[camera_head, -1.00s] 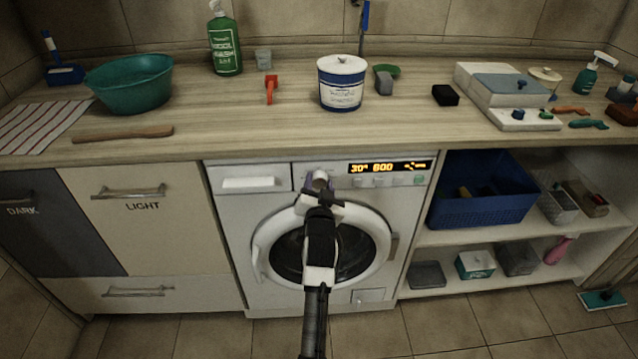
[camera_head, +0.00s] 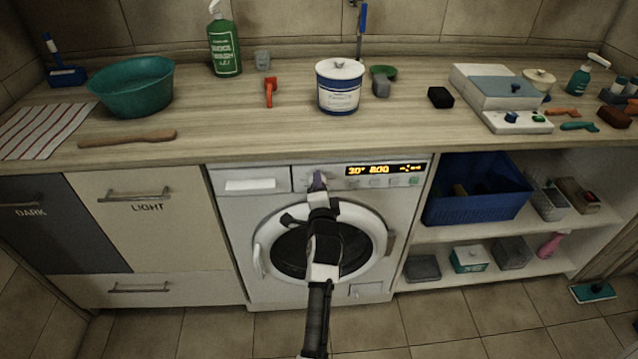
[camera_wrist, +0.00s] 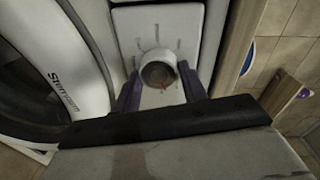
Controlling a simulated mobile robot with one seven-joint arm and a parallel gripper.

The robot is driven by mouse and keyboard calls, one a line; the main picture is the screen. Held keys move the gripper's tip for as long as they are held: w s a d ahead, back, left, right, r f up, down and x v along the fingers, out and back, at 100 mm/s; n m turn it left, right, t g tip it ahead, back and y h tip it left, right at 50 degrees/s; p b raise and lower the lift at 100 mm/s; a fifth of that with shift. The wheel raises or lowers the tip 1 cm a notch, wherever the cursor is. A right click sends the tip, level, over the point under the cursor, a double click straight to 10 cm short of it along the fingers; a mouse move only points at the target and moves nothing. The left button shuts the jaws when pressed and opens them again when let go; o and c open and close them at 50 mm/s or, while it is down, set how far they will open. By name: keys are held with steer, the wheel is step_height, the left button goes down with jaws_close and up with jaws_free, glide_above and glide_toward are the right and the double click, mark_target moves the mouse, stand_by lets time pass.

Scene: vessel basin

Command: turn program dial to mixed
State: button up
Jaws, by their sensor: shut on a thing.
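In the head view my gripper (camera_head: 318,182) reaches the top of the washing machine (camera_head: 232,225) and hides most of the dial. The lit display (camera_head: 384,170) right of the dial reads about "30° 800" with a small symbol; it is blurred. I cannot read a program name.
The round door (camera_head: 376,232) of the machine lies just below my gripper. The detergent drawer (camera_head: 250,185) is left of the dial. The wooden counter (camera_head: 220,130) overhangs above, with a white tub (camera_head: 340,98) on it. Open shelves with a blue basket (camera_head: 470,208) stand at the right.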

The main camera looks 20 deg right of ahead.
steer(key=shift+m+p, duration=1.15)
steer(key=shift+m, duration=0.85)
steer(key=shift+f, duration=0.1)
steer(key=o, duration=1)
steer(key=shift+s, duration=0.15)
